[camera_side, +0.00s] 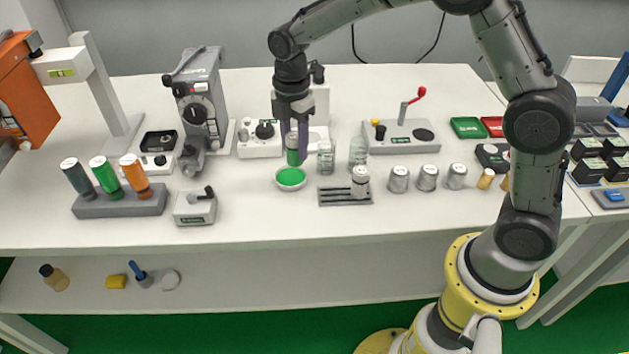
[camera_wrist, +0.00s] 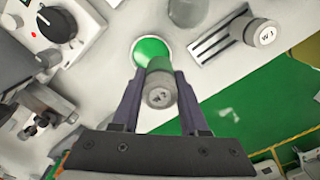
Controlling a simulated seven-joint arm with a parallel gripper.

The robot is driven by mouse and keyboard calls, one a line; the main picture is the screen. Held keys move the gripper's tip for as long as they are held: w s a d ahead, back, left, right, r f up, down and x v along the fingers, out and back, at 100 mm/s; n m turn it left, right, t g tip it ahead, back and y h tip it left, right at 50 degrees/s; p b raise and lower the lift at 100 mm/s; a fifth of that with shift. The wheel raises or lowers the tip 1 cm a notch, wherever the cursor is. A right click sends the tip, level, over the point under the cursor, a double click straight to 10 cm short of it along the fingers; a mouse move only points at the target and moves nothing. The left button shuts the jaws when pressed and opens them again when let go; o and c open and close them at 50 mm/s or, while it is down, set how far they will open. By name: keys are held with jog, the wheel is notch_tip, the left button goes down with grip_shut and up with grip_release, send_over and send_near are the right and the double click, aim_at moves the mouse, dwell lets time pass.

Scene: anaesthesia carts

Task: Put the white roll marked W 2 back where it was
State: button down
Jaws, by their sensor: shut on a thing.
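My gripper (camera_side: 291,153) is shut on the roll marked W 2 (camera_wrist: 160,95). Its grey-white end faces the wrist camera, and its lower part looks green in the side view (camera_side: 293,158). It is held upright just above a small white dish of green (camera_side: 290,179), which also shows in the wrist view (camera_wrist: 143,48); I cannot tell whether they touch. A grey slotted rack (camera_side: 331,196) lies to the right, also in the wrist view (camera_wrist: 207,46). A white roll marked W 1 (camera_side: 360,183) stands at its right end; the rack's left part is empty.
Two clear glass bottles (camera_side: 326,158) stand close to the right of my gripper. Several metal cups (camera_side: 398,180) stand right of the rack. A white device with a black knob (camera_side: 260,137) is behind. The front table strip is clear.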

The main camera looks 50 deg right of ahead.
jog(key=s+d+r, duration=0.2)
jog(key=s+r, duration=0.1)
jog(key=s, duration=0.8)
jog(key=s+d+r, duration=0.1)
jog(key=s+r, duration=0.2)
jog(key=s, duration=0.8)
jog(key=w+f, duration=0.2)
jog(key=w, duration=0.2)
jog(key=w+f, duration=0.3)
jog(key=w, duration=0.1)
jog(key=w+a+f, duration=0.1)
jog(key=w+f, duration=0.2)
jog(key=w, duration=0.2)
jog(key=shift+f, duration=1.95)
jog(key=shift+f, duration=0.1)
jog(key=shift+c, duration=2.1)
grip_release()
jog(key=shift+w, duration=0.1)
